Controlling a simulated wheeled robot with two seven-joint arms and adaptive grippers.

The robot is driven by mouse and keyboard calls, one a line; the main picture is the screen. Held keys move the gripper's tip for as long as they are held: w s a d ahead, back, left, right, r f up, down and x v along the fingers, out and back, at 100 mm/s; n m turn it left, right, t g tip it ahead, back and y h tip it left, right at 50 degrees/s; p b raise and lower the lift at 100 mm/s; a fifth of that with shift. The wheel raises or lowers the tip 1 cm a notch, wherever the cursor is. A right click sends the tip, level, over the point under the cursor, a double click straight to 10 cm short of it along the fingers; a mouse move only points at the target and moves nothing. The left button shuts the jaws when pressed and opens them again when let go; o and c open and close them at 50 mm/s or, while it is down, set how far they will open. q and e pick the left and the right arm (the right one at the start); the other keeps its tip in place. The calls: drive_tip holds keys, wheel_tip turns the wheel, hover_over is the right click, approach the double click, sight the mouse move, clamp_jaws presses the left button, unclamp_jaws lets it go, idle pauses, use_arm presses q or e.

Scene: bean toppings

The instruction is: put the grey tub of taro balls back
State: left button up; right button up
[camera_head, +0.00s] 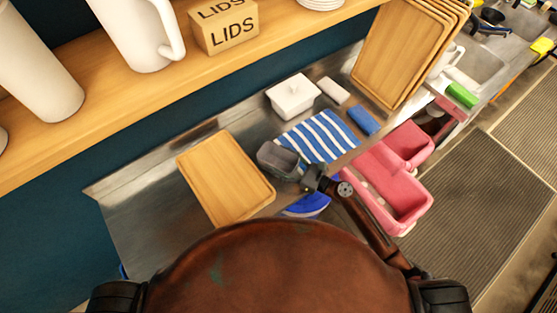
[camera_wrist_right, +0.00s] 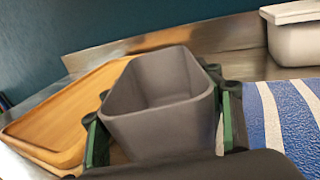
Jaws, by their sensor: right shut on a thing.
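The grey tub (camera_head: 279,160) is a small open rectangular container between the wooden tray and the striped cloth. My right gripper (camera_head: 309,180) is shut on it at its near right end. In the right wrist view the tub (camera_wrist_right: 160,100) sits upright between the green-edged fingers of my right gripper (camera_wrist_right: 164,125), one on each side. The part of its inside that shows is plain grey, and I see no taro balls in it. I cannot tell whether its base touches the counter. My left gripper is not in view.
A wooden tray (camera_head: 225,180) lies left of the tub on the steel counter (camera_head: 135,205). A blue-and-white striped cloth (camera_head: 318,137) and a white lidded box (camera_head: 293,96) lie behind. Pink bins (camera_head: 395,185) stand to the right. A shelf (camera_head: 130,100) runs above.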

sight(295, 169)
drive_tip(key=shift+f, duration=0.25)
drive_tip(key=o, duration=1.3)
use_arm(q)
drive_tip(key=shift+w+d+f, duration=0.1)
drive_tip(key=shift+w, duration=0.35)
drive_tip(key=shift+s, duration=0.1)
use_arm(e)
drive_tip(key=shift+r, duration=0.4)
drive_tip(key=v, duration=0.3)
drive_tip(key=b+v, duration=0.1)
drive_tip(key=v, duration=0.3)
drive_tip(key=b+v, duration=0.1)
drive_tip(key=v, duration=0.3)
drive_tip(key=shift+f, duration=0.3)
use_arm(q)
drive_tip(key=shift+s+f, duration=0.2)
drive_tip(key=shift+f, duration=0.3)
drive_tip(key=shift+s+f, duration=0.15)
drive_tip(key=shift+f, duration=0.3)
use_arm(e)
drive_tip(key=shift+s+d+r, duration=0.1)
drive_tip(key=shift+s+d, duration=0.25)
drive_tip(key=shift+d, duration=0.15)
